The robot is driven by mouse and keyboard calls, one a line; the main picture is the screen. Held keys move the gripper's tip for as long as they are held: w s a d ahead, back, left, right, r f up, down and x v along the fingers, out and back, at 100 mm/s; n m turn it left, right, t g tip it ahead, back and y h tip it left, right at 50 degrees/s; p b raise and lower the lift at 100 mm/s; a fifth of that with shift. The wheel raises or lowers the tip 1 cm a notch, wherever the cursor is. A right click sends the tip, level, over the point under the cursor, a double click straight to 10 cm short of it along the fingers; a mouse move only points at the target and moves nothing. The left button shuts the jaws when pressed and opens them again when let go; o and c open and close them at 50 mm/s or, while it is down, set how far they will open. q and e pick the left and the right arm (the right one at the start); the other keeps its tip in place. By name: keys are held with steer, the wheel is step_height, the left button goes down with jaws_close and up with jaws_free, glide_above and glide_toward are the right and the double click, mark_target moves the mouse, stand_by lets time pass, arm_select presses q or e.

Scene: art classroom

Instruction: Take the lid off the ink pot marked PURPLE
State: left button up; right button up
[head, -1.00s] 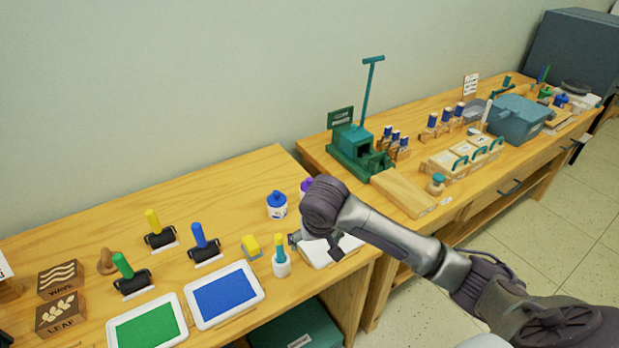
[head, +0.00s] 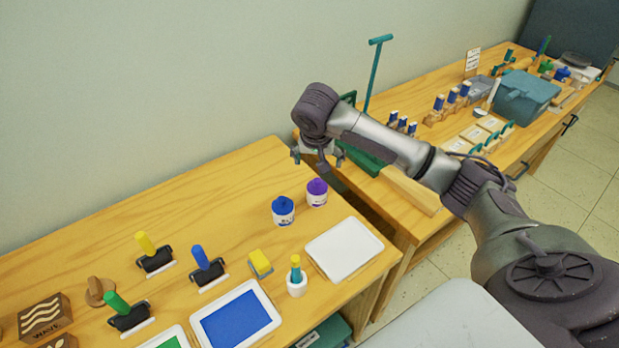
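The ink pot with the purple lid (head: 317,186) stands upright on the near wooden table, close to its right back part. Its white body (head: 316,200) carries a label too small to read, and the lid is on. My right gripper (head: 319,160) hangs above and slightly behind the pot in the picture, fingers pointing down and spread apart. It is open, empty and apart from the lid. My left gripper is not in view.
A blue-lidded ink pot (head: 283,211) stands just left of the purple one. An empty white tray (head: 344,249) lies in front. A small white pot with a brush-like handle (head: 297,278), a yellow block (head: 260,263) and rollers stand nearby. A green press is partly hidden behind my arm.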

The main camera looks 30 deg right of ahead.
mark_target(318, 180)
steer(key=x, duration=0.7)
steer(key=shift+s+p, duration=0.25)
steer(key=shift+p, duration=0.05)
steer(key=shift+w+f, duration=0.15)
steer(key=shift+f, duration=0.15)
steer(key=shift+w+d+f+p, duration=0.1)
steer(key=shift+w+f+p, duration=0.2)
steer(key=shift+f, duration=0.25)
steer(key=x, duration=0.4)
steer(key=shift+w, duration=0.1)
steer(key=c, duration=0.9)
